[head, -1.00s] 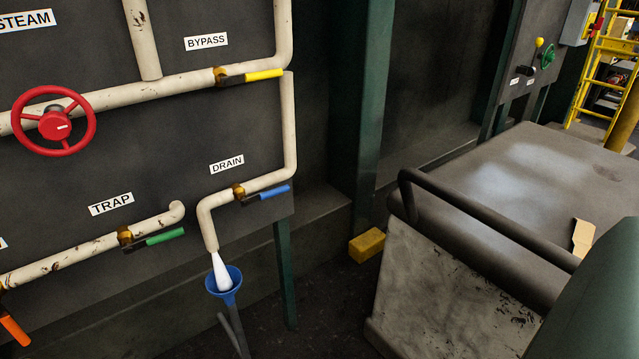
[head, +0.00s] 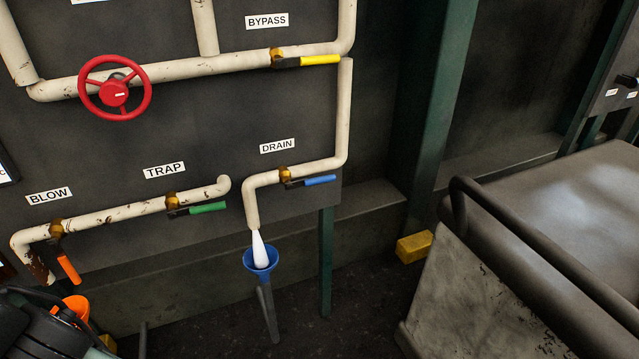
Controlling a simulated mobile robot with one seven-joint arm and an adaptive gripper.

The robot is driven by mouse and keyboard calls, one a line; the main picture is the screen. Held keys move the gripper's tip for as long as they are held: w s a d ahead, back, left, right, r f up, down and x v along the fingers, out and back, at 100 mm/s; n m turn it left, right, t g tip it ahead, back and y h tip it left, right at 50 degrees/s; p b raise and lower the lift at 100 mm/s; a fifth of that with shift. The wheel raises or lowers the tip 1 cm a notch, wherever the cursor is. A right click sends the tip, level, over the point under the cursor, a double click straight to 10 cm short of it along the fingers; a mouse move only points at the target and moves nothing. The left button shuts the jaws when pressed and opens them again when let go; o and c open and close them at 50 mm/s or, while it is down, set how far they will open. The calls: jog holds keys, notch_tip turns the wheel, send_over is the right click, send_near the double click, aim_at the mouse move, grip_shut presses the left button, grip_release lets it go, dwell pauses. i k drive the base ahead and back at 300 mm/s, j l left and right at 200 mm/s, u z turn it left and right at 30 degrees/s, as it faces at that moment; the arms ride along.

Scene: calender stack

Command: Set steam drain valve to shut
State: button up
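The drain valve (head: 285,174) is a brass body on the pale pipe under the DRAIN label (head: 277,146). Its lever with a blue grip (head: 320,180) points right, roughly along the pipe run. A white stream (head: 259,248) comes out of the pipe's lower end into a blue funnel (head: 261,262).
Other valves have a yellow lever (head: 320,60), a green lever (head: 207,208) and an orange lever (head: 69,269). A red handwheel (head: 115,94) is at upper left. A railed grey cabinet (head: 480,265) stands at right.

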aim_at(290, 186)
jog(key=i+l+z, duration=0.15)
jog(key=z, duration=0.3)
jog(key=i+z, duration=0.25)
jog(key=z, duration=0.25)
